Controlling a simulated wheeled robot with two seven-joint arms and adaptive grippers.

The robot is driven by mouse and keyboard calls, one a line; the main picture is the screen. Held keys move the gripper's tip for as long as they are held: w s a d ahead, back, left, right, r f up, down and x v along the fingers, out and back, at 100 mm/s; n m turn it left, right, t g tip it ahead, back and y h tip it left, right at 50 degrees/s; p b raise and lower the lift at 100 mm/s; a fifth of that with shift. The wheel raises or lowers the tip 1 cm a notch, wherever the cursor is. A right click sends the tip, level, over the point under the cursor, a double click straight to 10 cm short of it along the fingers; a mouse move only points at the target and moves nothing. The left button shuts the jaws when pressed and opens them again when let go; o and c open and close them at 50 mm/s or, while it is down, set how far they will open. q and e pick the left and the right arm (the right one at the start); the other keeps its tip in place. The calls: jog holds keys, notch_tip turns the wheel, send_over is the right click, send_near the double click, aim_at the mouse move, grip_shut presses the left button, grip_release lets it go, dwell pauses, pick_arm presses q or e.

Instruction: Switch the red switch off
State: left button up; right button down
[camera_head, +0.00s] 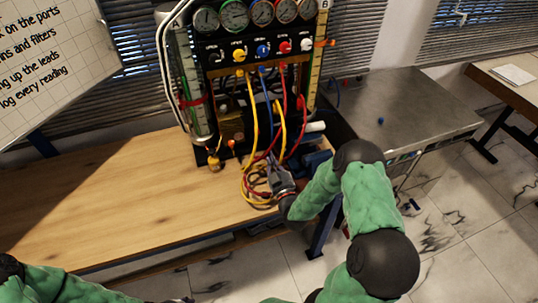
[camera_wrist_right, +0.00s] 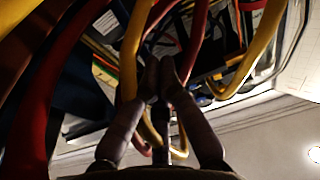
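The gauge rig (camera_head: 262,80) stands at the back of the wooden table. A red knob (camera_head: 285,47) sits in its row of coloured knobs, below the gauges. I cannot tell whether this is the red switch or how it is set. My right gripper (camera_head: 272,178) is low in front of the rig, among hanging leads and well below the red knob. In the right wrist view its fingertips (camera_wrist_right: 160,72) are together, with nothing visible held between them. The red switch cannot be made out in the wrist view. My left gripper is out of view; only its green arm shows.
Yellow leads (camera_head: 253,110), red leads (camera_head: 302,125) and a blue lead (camera_head: 266,88) hang around the rig's lower front. The wooden table (camera_head: 130,195) is clear on the left.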

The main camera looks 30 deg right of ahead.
jog(key=b, duration=0.1)
send_near(257, 129)
notch_tip(257, 129, up, 3)
jog(key=w, duration=0.2)
jog(key=shift+w+d+f+b, duration=0.3)
jog(key=shift+w+f, duration=0.35)
jog(key=shift+w, duration=0.1)
jog(key=shift+w+d+f+b, duration=0.25)
jog(key=shift+w+f+b, duration=0.05)
jog(key=shift+w+f, duration=0.35)
jog(key=shift+r, duration=0.1)
